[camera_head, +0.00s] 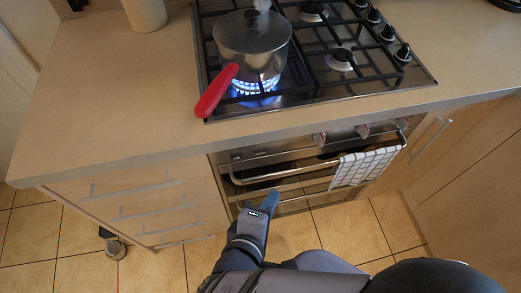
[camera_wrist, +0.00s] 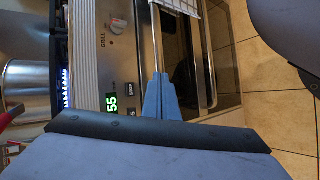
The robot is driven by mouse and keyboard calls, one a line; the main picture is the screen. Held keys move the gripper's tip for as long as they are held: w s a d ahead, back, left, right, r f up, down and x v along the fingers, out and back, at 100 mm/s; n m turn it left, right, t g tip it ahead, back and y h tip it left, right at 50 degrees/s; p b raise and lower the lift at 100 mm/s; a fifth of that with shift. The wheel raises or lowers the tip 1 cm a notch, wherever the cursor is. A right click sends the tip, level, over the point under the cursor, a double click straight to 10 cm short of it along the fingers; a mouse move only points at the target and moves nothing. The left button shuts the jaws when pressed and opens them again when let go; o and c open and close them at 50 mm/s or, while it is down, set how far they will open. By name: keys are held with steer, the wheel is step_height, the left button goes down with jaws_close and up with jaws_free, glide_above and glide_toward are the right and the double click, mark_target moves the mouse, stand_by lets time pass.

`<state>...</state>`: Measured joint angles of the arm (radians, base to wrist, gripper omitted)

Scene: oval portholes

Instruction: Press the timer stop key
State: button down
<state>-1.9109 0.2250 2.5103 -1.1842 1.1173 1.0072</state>
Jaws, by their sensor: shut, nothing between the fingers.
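The timer display (camera_wrist: 112,103) shows green digits reading 55 on the oven's front panel in the wrist view. The stop key (camera_wrist: 130,88), a small dark key marked STOP, sits beside the display. Another key below it is only partly readable. My gripper (camera_wrist: 160,78) is shut and empty, its blue fingers just to the right of the stop key in this view, across the oven handle; I cannot tell any contact. In the head view my gripper (camera_head: 272,196) is in front of the oven, below the panel (camera_head: 236,156), where the keys are too small to read.
A steel pot (camera_head: 252,45) with a red handle (camera_head: 215,92) stands on a lit burner. The oven handle (camera_head: 280,174) sticks out below the panel, with a checked towel (camera_head: 367,166) on its right part. The left counter is mostly clear.

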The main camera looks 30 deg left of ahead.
steer(key=shift+s+a+f, duration=0.1)
steer(key=shift+s, duration=0.05)
glide_toward(267, 154)
steer(key=shift+w+f+b, duration=0.3)
steer(key=shift+w+f, duration=1.25)
steer(key=shift+f, duration=0.15)
steer(key=shift+w+a+b, duration=0.45)
steer(key=shift+w+a, duration=0.15)
stand_by(2.4)
steer(key=shift+s+d, duration=0.6)
stand_by(0.4)
steer(key=shift+s+d+b, duration=0.35)
steer(key=shift+s+d, duration=1.4)
